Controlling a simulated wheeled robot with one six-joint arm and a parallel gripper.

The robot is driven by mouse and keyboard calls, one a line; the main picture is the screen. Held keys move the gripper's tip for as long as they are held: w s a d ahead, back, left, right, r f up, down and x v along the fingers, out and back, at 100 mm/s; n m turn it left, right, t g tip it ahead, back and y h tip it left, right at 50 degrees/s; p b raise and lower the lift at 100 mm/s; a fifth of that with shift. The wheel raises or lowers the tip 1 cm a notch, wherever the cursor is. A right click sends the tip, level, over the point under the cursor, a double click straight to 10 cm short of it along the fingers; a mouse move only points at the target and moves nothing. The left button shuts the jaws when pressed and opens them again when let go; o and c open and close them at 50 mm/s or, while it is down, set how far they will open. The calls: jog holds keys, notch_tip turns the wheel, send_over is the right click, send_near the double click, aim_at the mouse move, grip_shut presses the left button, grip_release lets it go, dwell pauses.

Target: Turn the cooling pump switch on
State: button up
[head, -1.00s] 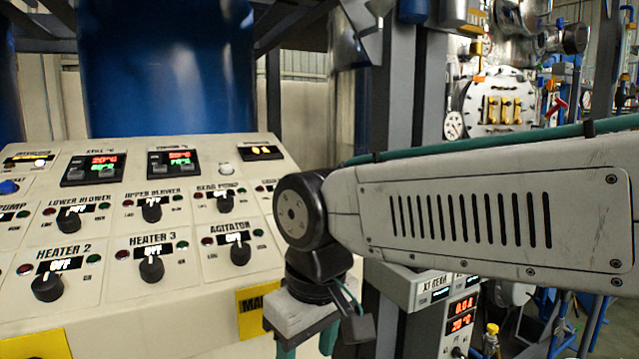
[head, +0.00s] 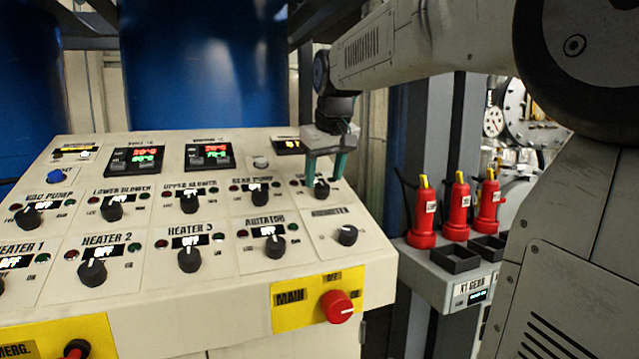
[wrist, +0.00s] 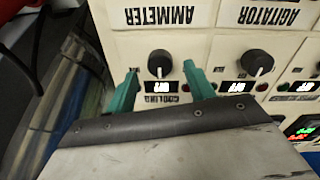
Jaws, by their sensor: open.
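The cooling pump switch is a black rotary knob (head: 321,190) at the right end of the upper knob row on the cream control panel (head: 200,285). In the wrist view the same knob (wrist: 160,63) has an upside-down label starting "COOLING" below it and a small display that seems to read OFF. My gripper (head: 323,181) is open, with its green fingers pointing down at this knob. In the wrist view the fingertips (wrist: 161,71) stand on either side of the knob, with gaps visible. The fingers partly hide the label in the head view.
The gear pump knob (head: 258,193) is the left neighbour. The agitator knob (head: 275,246) and ammeter knob (head: 347,235) sit in the row below. A red main switch (head: 337,306) is on a yellow plate. Red bottle-shaped units (head: 424,215) stand to the right.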

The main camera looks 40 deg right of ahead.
aim_at(322, 191)
jog(key=shift+x, duration=1.35)
jog(key=c, duration=1)
jog(key=shift+o, duration=0.2)
